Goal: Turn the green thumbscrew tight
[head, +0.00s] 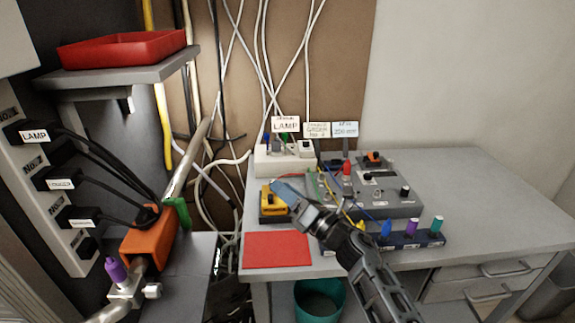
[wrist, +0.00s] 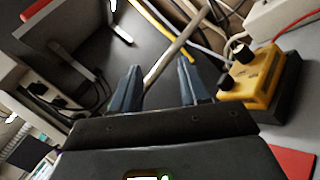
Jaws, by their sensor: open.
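A green part (head: 177,213), which looks like the green thumbscrew, sits at the right end of the orange block (head: 148,232) on the slanted metal pipe (head: 187,168), left of the table. I cannot make out its exact shape or how tight it is. My gripper (head: 281,188) is over the front left of the table, well to the right of the green part and apart from it. In the wrist view my gripper (wrist: 158,80) is open, with nothing between its fingers. I cannot make out the green part in the wrist view.
A yellow box (head: 266,202) with a knob is close to my gripper; it also shows in the wrist view (wrist: 262,78). A red mat (head: 277,250) lies at the table's front. Black cables (head: 110,165) hang near the orange block. A grey control box (head: 385,192) stands behind my arm.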

